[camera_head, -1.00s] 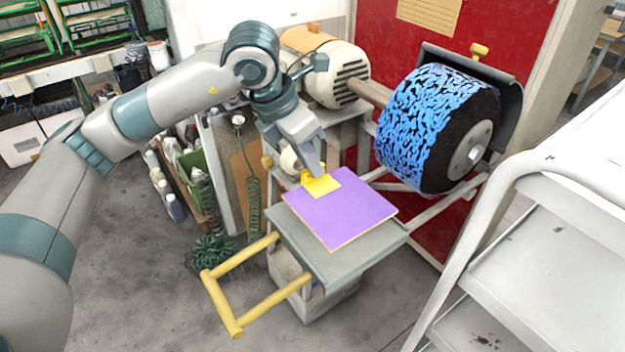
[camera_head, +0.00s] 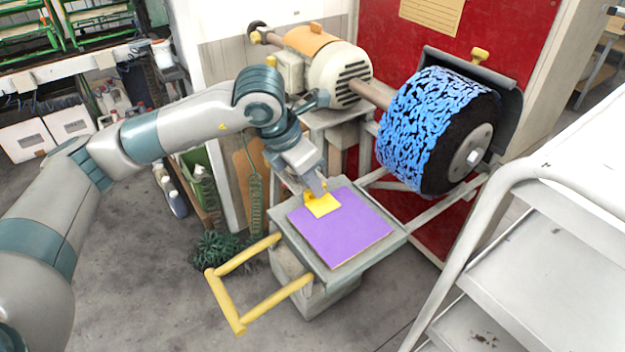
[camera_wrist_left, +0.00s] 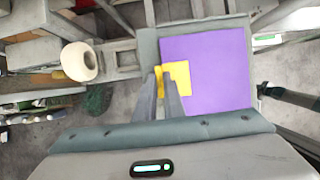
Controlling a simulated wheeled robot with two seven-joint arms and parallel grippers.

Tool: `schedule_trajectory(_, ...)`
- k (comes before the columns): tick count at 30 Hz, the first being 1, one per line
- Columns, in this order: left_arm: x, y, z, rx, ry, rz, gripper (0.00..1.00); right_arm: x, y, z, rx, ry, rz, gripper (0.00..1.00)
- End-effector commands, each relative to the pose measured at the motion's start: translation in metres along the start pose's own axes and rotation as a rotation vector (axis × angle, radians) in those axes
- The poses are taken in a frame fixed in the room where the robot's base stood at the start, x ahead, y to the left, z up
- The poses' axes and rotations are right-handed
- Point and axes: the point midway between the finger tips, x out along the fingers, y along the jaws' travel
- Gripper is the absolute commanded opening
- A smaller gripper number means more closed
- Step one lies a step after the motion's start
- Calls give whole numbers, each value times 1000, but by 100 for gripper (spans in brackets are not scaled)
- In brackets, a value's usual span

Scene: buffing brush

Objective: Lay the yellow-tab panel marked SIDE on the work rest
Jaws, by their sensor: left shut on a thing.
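The purple panel (camera_head: 345,230) has a yellow tab (camera_head: 322,205) at its corner nearest my arm. It lies over the grey work rest (camera_head: 372,255), within the plate's edges as seen from the head. I cannot tell for sure whether it touches the plate all over. No SIDE marking can be read. My left gripper (camera_head: 315,193) is shut on the panel's yellow tab. In the left wrist view, the fingers (camera_wrist_left: 168,85) meet at the yellow tab (camera_wrist_left: 178,78), with the purple panel (camera_wrist_left: 215,75) beyond and the work rest (camera_wrist_left: 150,48) showing beside it. My right gripper is not in view.
A large blue and black brush drum (camera_head: 430,125) hangs behind the work rest, driven by a cream motor (camera_head: 335,70). A yellow tubular handle (camera_head: 225,300) sticks out in front. A white trolley (camera_head: 540,240) stands at the right.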

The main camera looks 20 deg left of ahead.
Motion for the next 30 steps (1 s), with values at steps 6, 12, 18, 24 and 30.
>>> schedule_trajectory(6,1,0,0,1,0,0,0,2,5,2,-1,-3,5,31)
schedule_trajectory(12,2,0,-1,1,1,0,28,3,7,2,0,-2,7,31)
schedule_trajectory(18,2,0,-1,1,1,0,28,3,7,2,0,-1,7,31)
schedule_trajectory(24,0,0,0,1,1,0,28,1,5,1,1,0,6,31)
schedule_trajectory(30,-12,0,0,1,-1,1,28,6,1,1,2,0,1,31)
